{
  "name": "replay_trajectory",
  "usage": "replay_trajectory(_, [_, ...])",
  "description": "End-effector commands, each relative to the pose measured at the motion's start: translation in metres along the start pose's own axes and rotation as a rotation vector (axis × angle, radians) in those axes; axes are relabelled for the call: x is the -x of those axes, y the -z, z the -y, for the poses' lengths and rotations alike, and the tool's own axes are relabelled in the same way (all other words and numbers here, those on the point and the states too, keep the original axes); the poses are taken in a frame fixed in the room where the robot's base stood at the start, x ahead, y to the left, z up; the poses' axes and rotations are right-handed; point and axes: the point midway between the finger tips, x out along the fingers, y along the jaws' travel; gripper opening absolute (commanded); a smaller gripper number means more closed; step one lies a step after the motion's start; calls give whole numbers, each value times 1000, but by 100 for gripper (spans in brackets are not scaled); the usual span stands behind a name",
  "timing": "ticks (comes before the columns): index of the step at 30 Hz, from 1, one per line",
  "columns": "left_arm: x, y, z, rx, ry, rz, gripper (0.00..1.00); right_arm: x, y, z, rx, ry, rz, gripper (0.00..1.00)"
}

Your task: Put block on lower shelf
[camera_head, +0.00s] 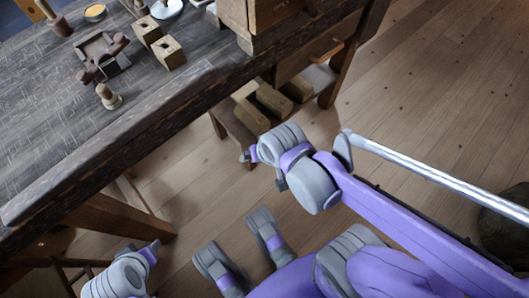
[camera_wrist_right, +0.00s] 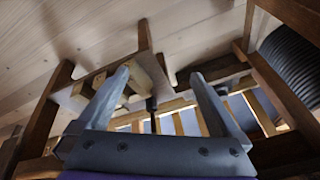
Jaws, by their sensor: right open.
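Two tan wooden blocks with dark holes, one (camera_head: 147,30) and another (camera_head: 170,53), stand on the dark workbench (camera_head: 95,150). Several longer wooden blocks (camera_head: 273,99) lie on the lower shelf (camera_head: 222,117) under the bench; I cannot tell which block the task means. My right gripper (camera_head: 262,170) is open and empty, just in front of the shelf end and apart from it. In the right wrist view, its spread fingers (camera_wrist_right: 163,82) show, with a shelf block (camera_wrist_right: 153,73) beyond them. My left gripper (camera_head: 152,248) is at the bottom left, its fingers mostly hidden.
On the bench are a dark wooden fixture (camera_head: 103,55), a small turned spool (camera_head: 109,96) and a wooden box (camera_head: 262,15) near the edge. Bench legs (camera_head: 335,85) flank the shelf.

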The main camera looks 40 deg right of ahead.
Motion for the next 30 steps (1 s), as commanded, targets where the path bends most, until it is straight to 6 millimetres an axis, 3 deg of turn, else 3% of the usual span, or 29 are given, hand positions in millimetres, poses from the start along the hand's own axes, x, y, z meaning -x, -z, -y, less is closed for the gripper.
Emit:
replay_trajectory(3, [0, 0, 0, 0, 0, 0, 50, 15, -21, 0, 244, 0, -4, 100])
replay_trajectory(8, [0, 0, 0, 0, 0, 0, 50, 23, -32, -2, 408, -2, -8, 100])
replay_trajectory(30, [0, 0, 0, 0, 0, 0, 50, 24, -33, -2, 428, -2, -8, 100])
